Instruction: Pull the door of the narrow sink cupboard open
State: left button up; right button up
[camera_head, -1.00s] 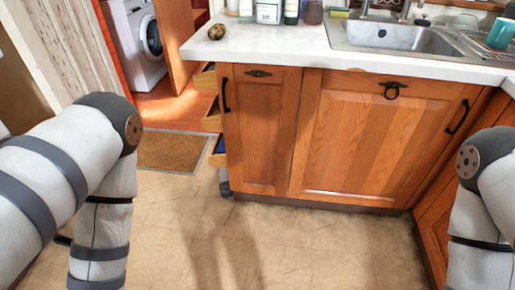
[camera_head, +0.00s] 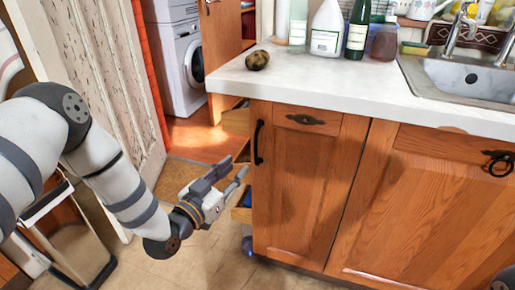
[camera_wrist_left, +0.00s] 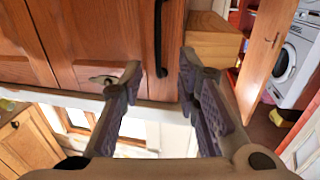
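The narrow sink cupboard door (camera_head: 305,190) is brown wood and looks closed, flush with the wide door beside it. Its black vertical bar handle (camera_head: 258,142) is near its left edge. My left gripper (camera_head: 234,172) is open and empty, left of the door and lower than the handle, apart from it. In the left wrist view the handle (camera_wrist_left: 158,40) shows beyond the gap between the open fingers (camera_wrist_left: 160,74), and the door (camera_wrist_left: 90,40) fills the upper left. My right gripper is out of view.
The wide cupboard door (camera_head: 430,205) has a black ring pull (camera_head: 498,163). A white worktop (camera_head: 330,85) carries bottles and a brown round object (camera_head: 257,60). Open drawers (camera_head: 240,120) stand left of the narrow door. A folded step stool (camera_head: 60,235) is at lower left.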

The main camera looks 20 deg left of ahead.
aim_at(255, 151)
pick_arm(q)
jog(key=b+x, duration=0.1)
jog(key=x, duration=0.9)
jog(key=shift+w+d, duration=0.15)
jog(key=shift+d, duration=0.1)
grip_shut()
